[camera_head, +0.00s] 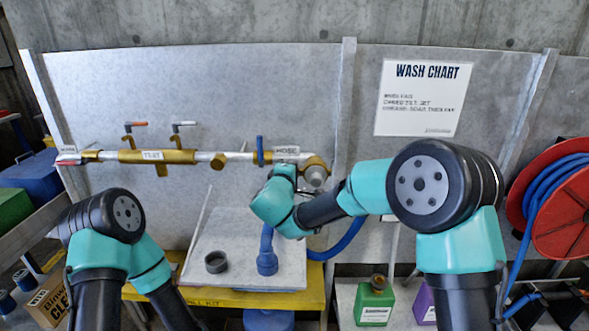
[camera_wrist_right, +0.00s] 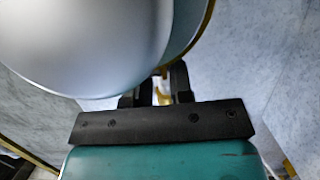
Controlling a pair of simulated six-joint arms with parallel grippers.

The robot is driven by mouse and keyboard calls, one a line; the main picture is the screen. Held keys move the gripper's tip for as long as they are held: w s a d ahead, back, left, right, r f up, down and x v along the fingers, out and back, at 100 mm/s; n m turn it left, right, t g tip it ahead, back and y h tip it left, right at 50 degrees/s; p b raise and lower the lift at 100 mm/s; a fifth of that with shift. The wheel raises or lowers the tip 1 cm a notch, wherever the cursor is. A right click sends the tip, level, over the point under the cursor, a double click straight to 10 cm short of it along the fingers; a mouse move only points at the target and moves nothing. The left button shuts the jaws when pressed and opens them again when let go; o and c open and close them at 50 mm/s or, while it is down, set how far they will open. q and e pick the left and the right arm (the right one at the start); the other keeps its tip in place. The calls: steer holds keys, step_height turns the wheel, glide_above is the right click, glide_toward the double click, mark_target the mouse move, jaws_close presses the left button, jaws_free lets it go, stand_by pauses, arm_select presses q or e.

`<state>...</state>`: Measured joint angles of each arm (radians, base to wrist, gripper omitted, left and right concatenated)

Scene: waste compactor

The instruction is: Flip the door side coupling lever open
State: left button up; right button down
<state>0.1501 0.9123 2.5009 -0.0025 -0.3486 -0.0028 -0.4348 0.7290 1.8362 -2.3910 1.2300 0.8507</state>
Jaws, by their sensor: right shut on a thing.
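A brass coupling (camera_head: 316,163) with a grey round end (camera_head: 315,177) sits at the right end of the wall pipe, beside the "HOSE" label (camera_head: 287,150). My right gripper (camera_wrist_right: 157,88) is at this coupling, and its fingers are mostly hidden by my own wrist in the head view. In the right wrist view it is shut on a small brass piece (camera_wrist_right: 162,93), apparently a coupling lever. The large grey round end (camera_wrist_right: 90,40) fills the upper left there and hides most of the lever. My left arm is low at the left, with its gripper out of view.
The pipe carries a brass valve body (camera_head: 158,157) with two handles above. A blue hose end (camera_head: 267,262) and a dark ring (camera_head: 216,262) rest on the grey board below. A red hose reel (camera_head: 560,215) hangs at the right.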

steer(key=shift+s+a+n+t+y, duration=0.15)
steer(key=shift+n+y, duration=0.55)
steer(key=shift+y, duration=0.4)
steer(key=shift+s+a+n+t+y, duration=0.1)
steer(key=shift+s+n+y, duration=0.1)
steer(key=shift+n+y, duration=0.7)
steer(key=shift+s+a+n+t+y, duration=0.15)
steer(key=shift+n+y, duration=0.35)
steer(key=shift+y, duration=0.8)
steer(key=c, duration=1.2)
jaws_free()
steer(key=shift+s, duration=0.1)
steer(key=s, duration=0.5)
steer(key=s+d, duration=0.1)
steer(key=s, duration=1.1)
steer(key=shift+s+d, duration=0.1)
steer(key=shift+d, duration=0.2)
